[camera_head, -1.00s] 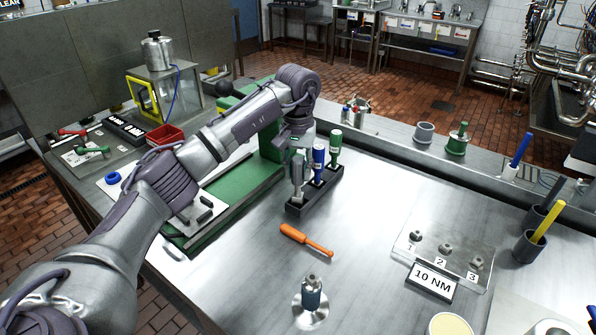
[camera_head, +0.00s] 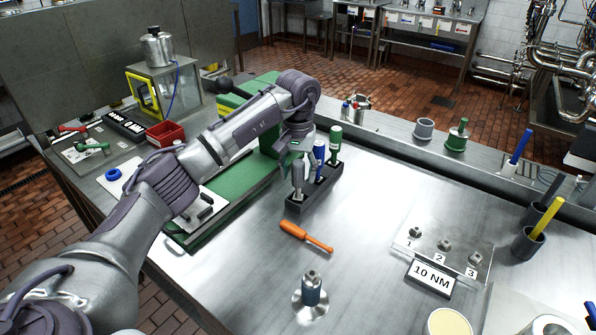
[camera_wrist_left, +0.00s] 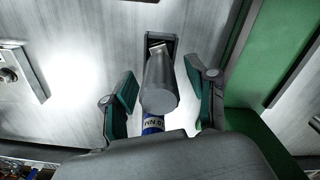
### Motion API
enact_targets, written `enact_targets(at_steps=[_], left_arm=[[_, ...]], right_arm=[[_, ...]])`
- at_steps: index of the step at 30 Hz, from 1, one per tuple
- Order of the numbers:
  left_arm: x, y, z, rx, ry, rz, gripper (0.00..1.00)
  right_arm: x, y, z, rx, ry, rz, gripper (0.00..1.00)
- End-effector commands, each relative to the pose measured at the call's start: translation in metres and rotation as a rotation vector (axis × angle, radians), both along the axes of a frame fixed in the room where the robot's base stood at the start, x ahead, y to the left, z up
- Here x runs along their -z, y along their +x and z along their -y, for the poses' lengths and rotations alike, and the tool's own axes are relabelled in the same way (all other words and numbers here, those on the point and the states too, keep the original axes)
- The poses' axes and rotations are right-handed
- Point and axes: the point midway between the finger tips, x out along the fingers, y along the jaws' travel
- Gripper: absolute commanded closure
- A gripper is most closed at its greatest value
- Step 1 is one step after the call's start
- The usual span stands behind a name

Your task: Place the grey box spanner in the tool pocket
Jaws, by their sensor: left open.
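The grey box spanner (camera_head: 298,184) stands upright at the near end of the black tool rack (camera_head: 316,198). In the left wrist view the spanner's grey round end (camera_wrist_left: 160,98) faces the camera, and its far part is in the black pocket (camera_wrist_left: 154,38). My left gripper (camera_head: 297,158) is over the spanner and hides its upper part. In the left wrist view my left gripper (camera_wrist_left: 160,78) is open, with one green-padded finger on each side of the spanner and gaps between. My right gripper is not in view.
Blue (camera_head: 319,155) and green (camera_head: 335,146) tools stand close behind in the same rack. A fitting on a round base (camera_head: 311,290) stands nearer. A green platform (camera_head: 230,190) lies left.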

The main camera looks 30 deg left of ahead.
Motion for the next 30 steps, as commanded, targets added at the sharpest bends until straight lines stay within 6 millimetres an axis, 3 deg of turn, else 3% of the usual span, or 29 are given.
enact_targets(at_steps=[5,13,18,24,30], left_arm=[[-0.018,0.001,0.0,0.0,0.001,0.005,0.42],[-0.077,0.001,0.0,-0.001,0.0,0.006,0.42],[-0.108,0.001,0.0,-0.001,0.001,0.004,0.42],[-0.122,0.0,0.0,-0.001,0.0,0.001,0.42],[-0.122,0.0,0.0,-0.001,0.0,0.0,0.42]], right_arm=[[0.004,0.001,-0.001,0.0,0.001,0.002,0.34],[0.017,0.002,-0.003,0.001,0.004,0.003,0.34],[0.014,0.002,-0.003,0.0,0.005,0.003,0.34],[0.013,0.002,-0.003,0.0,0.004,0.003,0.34],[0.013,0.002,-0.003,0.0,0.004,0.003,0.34]])
